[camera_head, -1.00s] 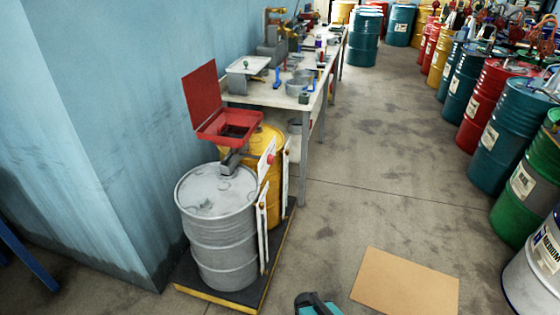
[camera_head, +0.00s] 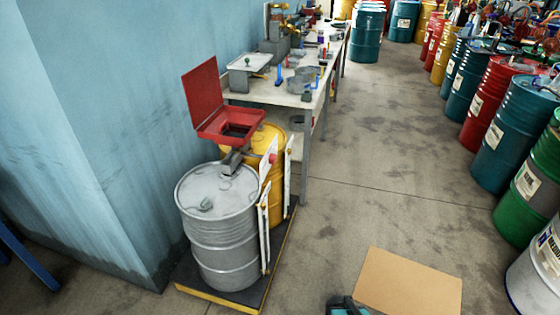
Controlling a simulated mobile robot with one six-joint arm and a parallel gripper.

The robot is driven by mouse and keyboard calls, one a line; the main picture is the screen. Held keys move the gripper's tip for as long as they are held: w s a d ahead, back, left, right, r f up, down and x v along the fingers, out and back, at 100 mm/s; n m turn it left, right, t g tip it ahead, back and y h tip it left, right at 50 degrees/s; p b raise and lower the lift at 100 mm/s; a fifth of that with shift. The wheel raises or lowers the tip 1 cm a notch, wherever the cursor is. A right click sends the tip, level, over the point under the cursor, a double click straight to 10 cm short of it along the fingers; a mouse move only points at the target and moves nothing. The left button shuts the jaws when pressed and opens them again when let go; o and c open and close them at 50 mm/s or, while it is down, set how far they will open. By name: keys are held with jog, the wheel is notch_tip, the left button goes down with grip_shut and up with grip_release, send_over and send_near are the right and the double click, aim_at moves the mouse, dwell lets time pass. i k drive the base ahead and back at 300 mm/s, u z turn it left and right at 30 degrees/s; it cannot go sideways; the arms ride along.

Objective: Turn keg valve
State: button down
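A silver-grey keg (camera_head: 220,235) stands upright at the front of a low platform against the blue wall. A yellow keg (camera_head: 259,139) stands behind it, partly hidden. A red knob (camera_head: 272,157) shows at the yellow keg's right side, beside white upright panels. A small orange-brown knob (camera_head: 264,205) shows on the white panel at the grey keg. A grey fitting (camera_head: 206,204) shows on the grey keg's top. I cannot tell which of these is the keg valve. My gripper is not in view; a teal and black part, probably my arm, shows at the bottom edge.
An open red box (camera_head: 227,126) is above the kegs. The platform (camera_head: 212,293) has a yellow edge. A workbench (camera_head: 282,92) with tools runs behind. Brown cardboard (camera_head: 408,282) lies on the floor.

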aim_at(272, 159)
jog(key=u, duration=0.05)
jog(key=i, duration=1.05)
jog(key=z, duration=0.85)
jog(key=k, duration=0.15)
jog(key=u, duration=3.05)
